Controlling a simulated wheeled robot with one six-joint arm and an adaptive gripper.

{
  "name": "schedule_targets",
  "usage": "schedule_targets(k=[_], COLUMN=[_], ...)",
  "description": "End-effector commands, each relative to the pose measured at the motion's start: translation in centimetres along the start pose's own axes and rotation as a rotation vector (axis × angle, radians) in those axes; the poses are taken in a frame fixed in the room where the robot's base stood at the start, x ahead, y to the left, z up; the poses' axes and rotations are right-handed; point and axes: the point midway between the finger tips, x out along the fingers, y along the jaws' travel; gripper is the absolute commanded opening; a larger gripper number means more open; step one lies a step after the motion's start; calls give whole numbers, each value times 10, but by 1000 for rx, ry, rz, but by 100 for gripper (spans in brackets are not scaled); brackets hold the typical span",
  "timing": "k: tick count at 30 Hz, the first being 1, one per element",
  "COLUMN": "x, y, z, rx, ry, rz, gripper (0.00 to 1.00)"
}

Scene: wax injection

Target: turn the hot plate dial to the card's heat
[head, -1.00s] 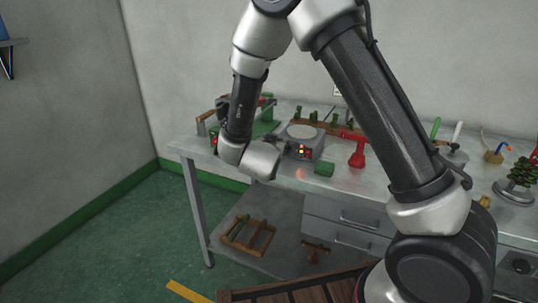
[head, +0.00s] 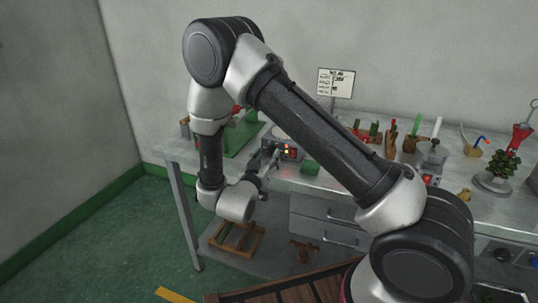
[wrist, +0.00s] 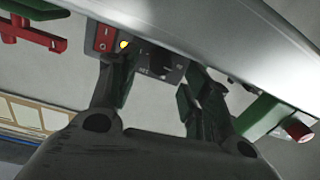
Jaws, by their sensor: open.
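The hot plate (head: 290,153) stands on the metal bench, partly hidden behind my arm, with red and yellow lights on its front. In the wrist view its dark front panel (wrist: 165,62) shows between my fingers, beside a yellow light (wrist: 124,45). I cannot make out the dial or its setting. My gripper (wrist: 158,78) is open and empty, its fingertips close to the panel; contact cannot be told. In the head view my gripper (head: 270,163) is at the hot plate's front left. The white card (head: 336,83) stands at the back; its writing is too small to read.
A green block (head: 310,168) lies right of the hot plate. Green-handled tools, a pot and a small green wax tree (head: 492,179) stand farther right. A wooden frame (head: 236,240) lies on the shelf below.

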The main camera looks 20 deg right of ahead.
Motion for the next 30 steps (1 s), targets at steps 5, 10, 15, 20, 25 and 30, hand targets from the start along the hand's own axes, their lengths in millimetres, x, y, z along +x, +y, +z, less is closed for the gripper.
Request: schedule_targets(k=[5, 10, 15, 20, 25, 30], x=[22, 27, 27, 27, 27, 27], y=[0, 0, 0, 0, 0, 0], z=[0, 0, 0, 0, 0, 0], rx=[1, 0, 0, 0, 1, 17], ry=[0, 0, 0, -1, -1, 0], rz=[0, -1, -1, -1, -1, -1], gripper=[48, 48, 48, 19, 3, 3])
